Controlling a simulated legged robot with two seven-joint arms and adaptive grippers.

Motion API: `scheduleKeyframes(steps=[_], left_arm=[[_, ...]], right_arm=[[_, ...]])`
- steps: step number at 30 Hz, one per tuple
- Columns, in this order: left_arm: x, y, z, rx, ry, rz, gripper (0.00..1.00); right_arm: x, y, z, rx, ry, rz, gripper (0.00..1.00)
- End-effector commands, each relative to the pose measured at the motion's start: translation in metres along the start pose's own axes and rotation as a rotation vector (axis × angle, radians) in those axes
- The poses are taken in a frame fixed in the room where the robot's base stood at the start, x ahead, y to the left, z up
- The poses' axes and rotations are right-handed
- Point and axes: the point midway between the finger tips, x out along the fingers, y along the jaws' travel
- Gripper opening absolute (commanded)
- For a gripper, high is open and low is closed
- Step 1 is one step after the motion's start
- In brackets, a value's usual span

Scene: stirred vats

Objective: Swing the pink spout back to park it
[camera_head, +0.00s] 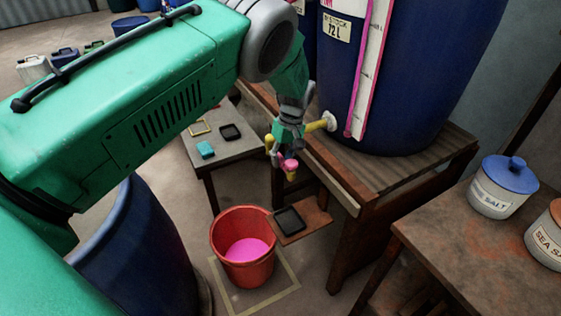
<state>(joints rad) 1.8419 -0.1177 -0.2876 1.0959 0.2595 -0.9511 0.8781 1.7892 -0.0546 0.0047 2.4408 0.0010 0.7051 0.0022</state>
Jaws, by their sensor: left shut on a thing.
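The pink spout (289,164) is at the outer end of the yellow tap pipe (317,126), which comes out of a white fitting low on the blue vat (412,75). A yellow tip points down below the pink part. My left gripper (287,153) comes down from above and is shut on the pink spout, its fingers partly hiding it. The red bucket (219,247) holds pink liquid and stands on the floor below and left of the spout. I see no stream falling from the spout. My right gripper is not in view.
The vat stands on a wooden bench (375,172). A small shelf (318,222) with a black tray (289,219) sits low, right of the bucket. A side table (232,152) holds a teal block. Lidded pots (503,190) stand on the right table. A blue drum (135,250) is lower left.

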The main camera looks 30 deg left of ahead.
Motion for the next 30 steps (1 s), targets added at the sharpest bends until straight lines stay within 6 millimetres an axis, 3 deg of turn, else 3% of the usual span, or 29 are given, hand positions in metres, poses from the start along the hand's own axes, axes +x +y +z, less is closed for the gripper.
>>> scheduleKeyframes(steps=[13, 14, 15, 25, 30], left_arm=[[-0.005, 0.005, -0.003, -0.015, 0.006, 0.015, 0.00], [-0.005, 0.005, -0.002, -0.015, 0.006, 0.016, 0.31], [-0.005, 0.005, -0.002, -0.014, 0.005, 0.015, 0.43], [-0.004, 0.002, -0.001, -0.012, 0.001, 0.008, 0.43], [-0.022, 0.003, -0.001, -0.012, 0.002, 0.009, 0.43]], right_arm=[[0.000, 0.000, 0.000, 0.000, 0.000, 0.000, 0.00], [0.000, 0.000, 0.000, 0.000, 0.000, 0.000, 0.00], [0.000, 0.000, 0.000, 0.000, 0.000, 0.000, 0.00], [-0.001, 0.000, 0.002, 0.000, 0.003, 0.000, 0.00], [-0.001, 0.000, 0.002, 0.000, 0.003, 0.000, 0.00]])
